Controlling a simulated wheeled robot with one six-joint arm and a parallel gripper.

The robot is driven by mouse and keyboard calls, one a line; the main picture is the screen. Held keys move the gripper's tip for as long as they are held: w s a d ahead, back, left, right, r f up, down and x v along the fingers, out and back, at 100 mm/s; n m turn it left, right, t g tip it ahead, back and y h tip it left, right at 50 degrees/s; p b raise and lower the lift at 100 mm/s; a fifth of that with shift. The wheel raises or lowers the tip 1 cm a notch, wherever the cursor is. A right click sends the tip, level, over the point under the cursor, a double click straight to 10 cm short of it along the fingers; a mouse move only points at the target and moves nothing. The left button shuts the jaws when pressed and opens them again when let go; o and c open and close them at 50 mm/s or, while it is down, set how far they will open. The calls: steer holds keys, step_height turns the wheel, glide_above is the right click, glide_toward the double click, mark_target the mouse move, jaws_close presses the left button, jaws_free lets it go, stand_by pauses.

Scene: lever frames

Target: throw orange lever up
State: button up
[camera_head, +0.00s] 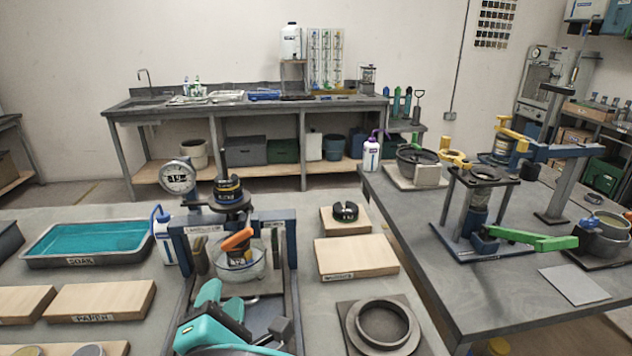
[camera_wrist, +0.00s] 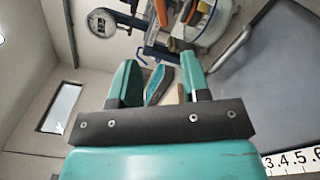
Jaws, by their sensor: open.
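My gripper (camera_head: 222,300) is teal, open and empty, just in front of and below the lever in the head view. In the wrist view its two fingers (camera_wrist: 158,64) stand apart with nothing between them. I see a gap between fingers and lever, but its depth is hard to tell.
A round dial gauge (camera_head: 178,178) and a white bottle (camera_head: 162,235) stand left of the press. A teal tray (camera_head: 88,243) lies further left. Wooden boards (camera_head: 355,256) and a dark ring (camera_head: 383,324) lie right. A green lever (camera_head: 530,238) is on the right bench.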

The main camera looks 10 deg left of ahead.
mark_target(232, 244)
steer(key=p+x, duration=0.3)
steer(key=x, duration=1.2)
steer(key=shift+d+p, duration=0.15)
steer(key=shift+p, duration=0.25)
